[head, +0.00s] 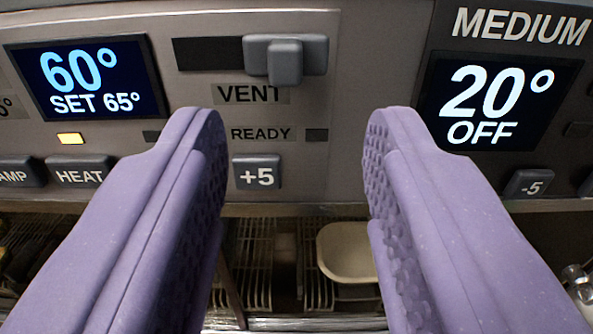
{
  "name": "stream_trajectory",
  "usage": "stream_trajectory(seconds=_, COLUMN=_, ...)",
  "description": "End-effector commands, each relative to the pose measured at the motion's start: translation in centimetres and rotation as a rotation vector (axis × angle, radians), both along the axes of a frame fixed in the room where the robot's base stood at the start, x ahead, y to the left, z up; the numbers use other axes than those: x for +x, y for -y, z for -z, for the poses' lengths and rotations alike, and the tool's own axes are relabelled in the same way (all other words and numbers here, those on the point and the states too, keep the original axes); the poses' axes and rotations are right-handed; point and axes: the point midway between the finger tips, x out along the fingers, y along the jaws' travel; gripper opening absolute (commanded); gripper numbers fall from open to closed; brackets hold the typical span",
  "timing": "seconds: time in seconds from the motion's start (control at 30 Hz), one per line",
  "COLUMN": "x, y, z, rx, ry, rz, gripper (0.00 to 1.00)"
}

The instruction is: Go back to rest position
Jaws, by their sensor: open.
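My gripper (293,125) shows from behind as two purple fingers with textured inner pads. The fingers are wide apart with nothing between them. They point at the control panel (305,185) of the frying range. The grey "+5" button (257,172) and the READY label (261,134) show in the gap between the fingers. The fingers hide parts of the panel on both sides. How far the fingertips are from the panel is hard to tell.
The left display (86,78) reads 60°, SET 65°, with a lit yellow lamp (71,139) below. The right display (499,103) reads 20° OFF. A grey VENT slider (285,58) sits above. Below the panel are wire racks (258,262) and a cream tray (346,253).

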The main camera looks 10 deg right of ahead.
Motion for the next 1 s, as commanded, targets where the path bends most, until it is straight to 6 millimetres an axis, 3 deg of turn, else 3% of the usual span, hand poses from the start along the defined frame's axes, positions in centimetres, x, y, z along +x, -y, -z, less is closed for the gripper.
stream_trajectory(seconds=0.27, x=0.1, y=-0.1, z=0.4, rx=0.006, ry=0.000, rz=-0.010, gripper=0.45)
stream_trajectory(seconds=0.57, x=0.1, y=-2.1, z=3.6, rx=0.053, ry=-0.033, rz=-0.138, gripper=0.45)
stream_trajectory(seconds=0.77, x=-1.8, y=-3.1, z=5.1, rx=0.058, ry=-0.080, rz=-0.209, gripper=0.45)
stream_trajectory(seconds=1.0, x=-6.1, y=-3.4, z=7.3, rx=0.041, ry=-0.149, rz=-0.235, gripper=0.45)
